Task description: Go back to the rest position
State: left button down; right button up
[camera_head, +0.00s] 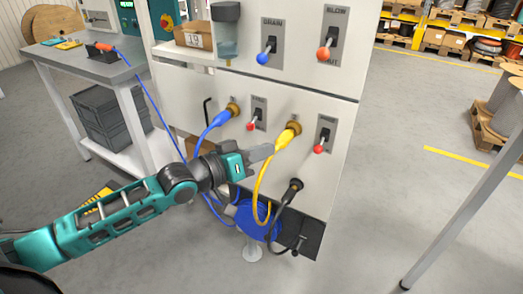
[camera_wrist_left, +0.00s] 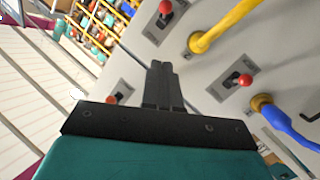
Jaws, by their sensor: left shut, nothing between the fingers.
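My left arm reaches in from the left in the head view. Its gripper (camera_head: 262,153) is in front of the white panel (camera_head: 185,95), just left of the yellow plug (camera_head: 288,135). In the left wrist view the gripper fingers (camera_wrist_left: 161,85) are together with nothing between them. The yellow cable (camera_wrist_left: 225,25) and the blue cable (camera_wrist_left: 290,128) show apart from the fingers there. In the head view the blue plug (camera_head: 220,118) is in a brass socket to the left of the gripper. My right gripper is not in view.
Levers with red knobs (camera_head: 319,149) stick out of the panel near the gripper. A black plug (camera_head: 294,188) and a blue cable reel (camera_head: 255,220) are below. A grey table (camera_head: 85,62) stands at left. Open floor (camera_head: 400,130) lies to the right of the panel.

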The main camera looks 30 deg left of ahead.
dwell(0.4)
pick_arm(q)
jog(key=s+d+f+m+g+y, duration=0.1)
jog(key=s+d+f+g+y, duration=0.1)
jog(key=s+f, duration=0.7)
jog(key=s+d+f+m+g+y, duration=0.2)
jog(key=s+d+f+y, duration=0.1)
jog(key=s+f, duration=0.6)
notch_tip(320, 180, down, 5)
jog(key=shift+d+r, duration=0.2)
jog(key=shift+d, duration=0.7)
